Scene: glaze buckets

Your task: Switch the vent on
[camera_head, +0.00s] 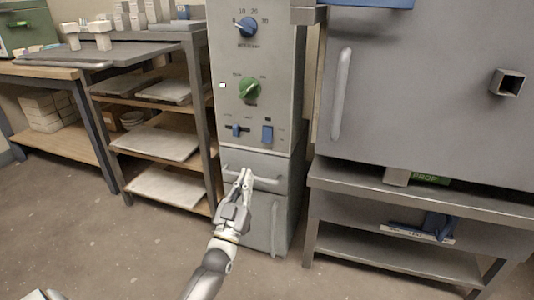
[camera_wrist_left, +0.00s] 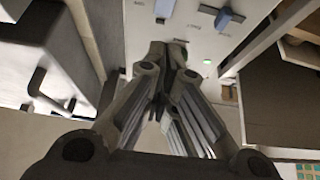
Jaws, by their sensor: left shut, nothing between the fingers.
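The grey control cabinet (camera_head: 281,90) stands in the middle of the head view. It carries a blue knob (camera_head: 247,27) at the top, a green knob (camera_head: 249,90) below it, a small blue slider (camera_head: 236,130) and a blue rocker switch (camera_head: 267,134). The panel lettering is too small to read, so I cannot tell which control is the vent's. My left gripper (camera_head: 244,177) is shut and empty, in front of the cabinet's drawer handle and below the switches. In the left wrist view its fingers (camera_wrist_left: 168,52) point toward the panel, with the slider (camera_wrist_left: 226,18) and rocker (camera_wrist_left: 164,7) beyond them.
A small green light (camera_wrist_left: 207,61) glows on the panel in the left wrist view. A shelf rack (camera_head: 160,140) stands left of the cabinet. A large grey kiln-like box (camera_head: 420,100) on a metal stand (camera_head: 345,180) stands to the right. Floor in front is clear.

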